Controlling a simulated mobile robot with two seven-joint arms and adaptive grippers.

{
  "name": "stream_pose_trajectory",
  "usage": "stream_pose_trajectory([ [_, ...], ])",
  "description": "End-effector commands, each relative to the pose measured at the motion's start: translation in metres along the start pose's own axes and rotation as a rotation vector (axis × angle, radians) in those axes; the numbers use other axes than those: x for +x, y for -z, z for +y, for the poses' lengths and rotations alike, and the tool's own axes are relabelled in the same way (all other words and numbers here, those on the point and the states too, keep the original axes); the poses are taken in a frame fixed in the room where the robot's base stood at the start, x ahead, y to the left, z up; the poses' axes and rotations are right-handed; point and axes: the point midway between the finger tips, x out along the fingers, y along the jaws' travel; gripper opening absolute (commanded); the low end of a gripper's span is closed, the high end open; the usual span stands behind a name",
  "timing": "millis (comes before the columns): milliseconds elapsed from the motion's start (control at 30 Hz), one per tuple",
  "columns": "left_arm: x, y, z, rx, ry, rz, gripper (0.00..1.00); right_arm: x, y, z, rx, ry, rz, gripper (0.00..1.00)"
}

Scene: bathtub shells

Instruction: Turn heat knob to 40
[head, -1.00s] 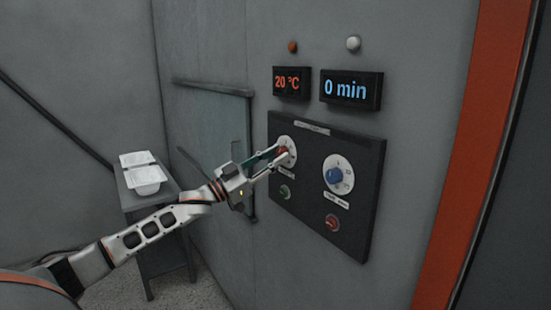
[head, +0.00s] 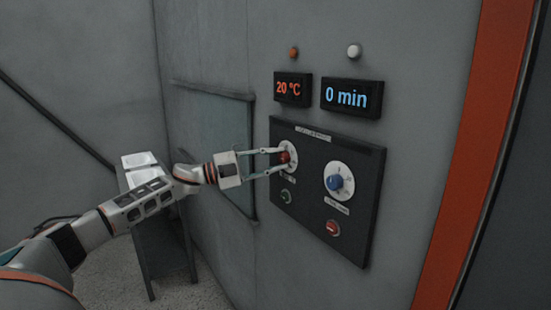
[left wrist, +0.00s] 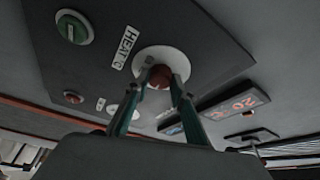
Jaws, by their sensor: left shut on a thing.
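The heat knob (head: 284,157) is red on a white dial at the upper left of the dark control panel (head: 320,220). My left gripper (head: 282,160) reaches it from the left, its two fingers on either side of the knob and shut on it. In the left wrist view the fingers straddle the red knob (left wrist: 160,77) beside a label reading HEAT. The temperature display (head: 292,88) above reads 20 °C. The dial's marks are too small to read. My right gripper is not in view.
A blue knob (head: 335,183) on a white dial sits right of the heat knob. A green button (head: 286,196) and a red button (head: 333,228) are below. The time display (head: 351,96) reads 0 min. A small table (head: 150,215) with white trays stands at left.

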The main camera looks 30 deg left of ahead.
Motion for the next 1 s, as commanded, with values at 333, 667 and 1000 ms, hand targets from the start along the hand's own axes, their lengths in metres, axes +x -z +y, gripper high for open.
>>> stream_pose_trajectory([
  [333, 0.001, 0.001, -0.002, 0.210, -0.088, 0.002, 0.03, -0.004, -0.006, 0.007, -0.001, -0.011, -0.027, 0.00],
  [667, 0.001, 0.001, -0.001, 0.290, -0.122, 0.002, 0.03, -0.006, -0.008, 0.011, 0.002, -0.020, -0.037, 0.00],
  [1000, 0.001, 0.001, -0.001, 0.297, -0.124, 0.003, 0.03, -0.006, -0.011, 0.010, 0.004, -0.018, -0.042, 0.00],
])
